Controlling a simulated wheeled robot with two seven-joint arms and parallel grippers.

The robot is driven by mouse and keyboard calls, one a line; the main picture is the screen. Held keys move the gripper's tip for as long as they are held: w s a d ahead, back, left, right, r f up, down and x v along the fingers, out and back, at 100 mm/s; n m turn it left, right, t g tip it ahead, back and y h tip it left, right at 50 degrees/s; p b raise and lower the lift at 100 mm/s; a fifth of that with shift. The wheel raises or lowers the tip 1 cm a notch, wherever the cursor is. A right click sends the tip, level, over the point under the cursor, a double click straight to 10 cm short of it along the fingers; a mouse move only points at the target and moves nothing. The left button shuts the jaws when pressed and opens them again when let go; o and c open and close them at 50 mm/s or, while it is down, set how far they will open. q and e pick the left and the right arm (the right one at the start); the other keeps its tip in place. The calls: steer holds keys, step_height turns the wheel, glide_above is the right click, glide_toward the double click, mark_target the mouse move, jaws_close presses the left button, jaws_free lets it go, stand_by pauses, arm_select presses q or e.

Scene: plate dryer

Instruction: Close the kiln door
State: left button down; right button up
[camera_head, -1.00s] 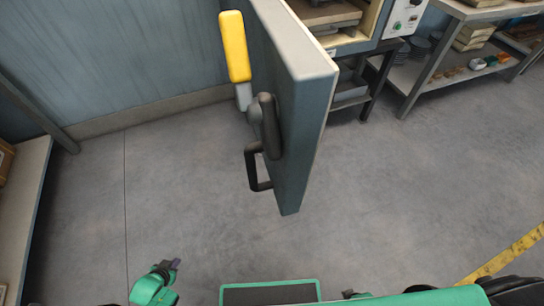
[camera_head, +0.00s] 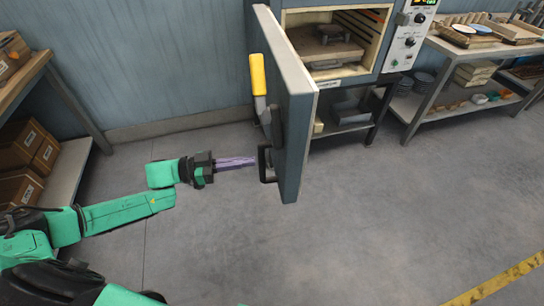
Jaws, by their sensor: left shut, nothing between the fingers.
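The kiln door (camera_head: 296,120) stands wide open, edge-on to me, with a black handle (camera_head: 264,165) and a yellow-gripped lever (camera_head: 258,76) on its left face. The kiln (camera_head: 360,75) is behind it to the right, its chamber open with shelves inside. My left gripper (camera_head: 254,160) is shut and empty, its purple fingers pointing right, with their tips close to the black handle. I cannot tell whether they touch it. My right gripper is not in view.
A bench with boxes (camera_head: 22,190) stands at the left. A shelf table (camera_head: 478,50) with trays and dishes stands at the right. The kiln rests on a dark stand (camera_head: 345,122). The grey floor in front of the door is clear.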

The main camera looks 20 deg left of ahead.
mark_target(282, 157)
arm_select(q)
steer(key=p+x, duration=0.1)
steer(key=x, duration=0.5)
steer(key=shift+w+d+r, duration=0.1)
steer(key=shift+d+r, duration=0.05)
steer(key=shift+d, duration=0.05)
steer(key=shift+w+d, duration=0.1)
steer(key=shift+d, duration=0.2)
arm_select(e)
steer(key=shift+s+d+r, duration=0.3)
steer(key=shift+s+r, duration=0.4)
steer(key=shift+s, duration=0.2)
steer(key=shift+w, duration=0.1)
